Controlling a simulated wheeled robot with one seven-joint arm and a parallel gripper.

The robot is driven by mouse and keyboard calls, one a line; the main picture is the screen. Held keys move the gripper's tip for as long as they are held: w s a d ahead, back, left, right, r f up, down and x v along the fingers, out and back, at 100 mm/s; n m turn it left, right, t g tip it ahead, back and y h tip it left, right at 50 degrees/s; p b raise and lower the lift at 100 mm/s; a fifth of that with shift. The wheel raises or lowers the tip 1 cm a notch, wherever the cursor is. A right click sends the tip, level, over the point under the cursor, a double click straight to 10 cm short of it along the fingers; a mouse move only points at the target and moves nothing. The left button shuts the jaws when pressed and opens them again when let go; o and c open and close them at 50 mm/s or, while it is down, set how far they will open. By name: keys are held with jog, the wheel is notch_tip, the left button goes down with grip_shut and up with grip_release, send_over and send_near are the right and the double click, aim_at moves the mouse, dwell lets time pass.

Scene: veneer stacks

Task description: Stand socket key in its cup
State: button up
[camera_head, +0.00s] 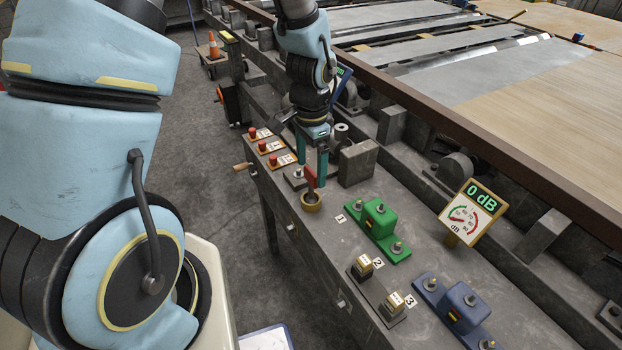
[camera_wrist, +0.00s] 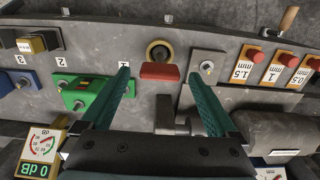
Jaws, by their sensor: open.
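The socket key has a red handle (camera_head: 311,177) and stands in a round brass cup (camera_head: 311,203) on the grey bench, its handle above the rim. In the wrist view the red handle (camera_wrist: 160,72) lies just below the cup's ring (camera_wrist: 159,46); the dark lower part of the key is mostly hidden in the cup. My gripper (camera_head: 312,165) has green fingers and is open, above and behind the cup. In the wrist view the two fingers (camera_wrist: 159,78) are apart on either side of the handle, with a clear gap on both sides.
A green block (camera_head: 379,218) and a blue block (camera_head: 463,306) are bolted to the bench at right. Red buttons (camera_head: 262,146) line its left part. A grey block (camera_head: 357,163) stands close right of my gripper. A dB gauge (camera_head: 471,211) stands further right, reading 0 dB.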

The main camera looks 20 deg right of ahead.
notch_tip(320, 180, up, 7)
jog(key=shift+r+b, duration=0.1)
jog(key=shift+b, duration=0.2)
jog(key=a+r+n, duration=0.2)
jog(key=a+n, duration=0.5)
jog(key=a, duration=0.5)
jog(key=w+a+r+n+t, duration=0.1)
jog(key=a+r+n, duration=0.1)
jog(key=a+n, duration=0.5)
jog(key=a, duration=0.6)
jog(key=shift+a+r+n+t, duration=0.2)
jog(key=shift+r+n+t, duration=0.1)
jog(key=shift+r+n, duration=0.1)
jog(key=shift+w, duration=0.15)
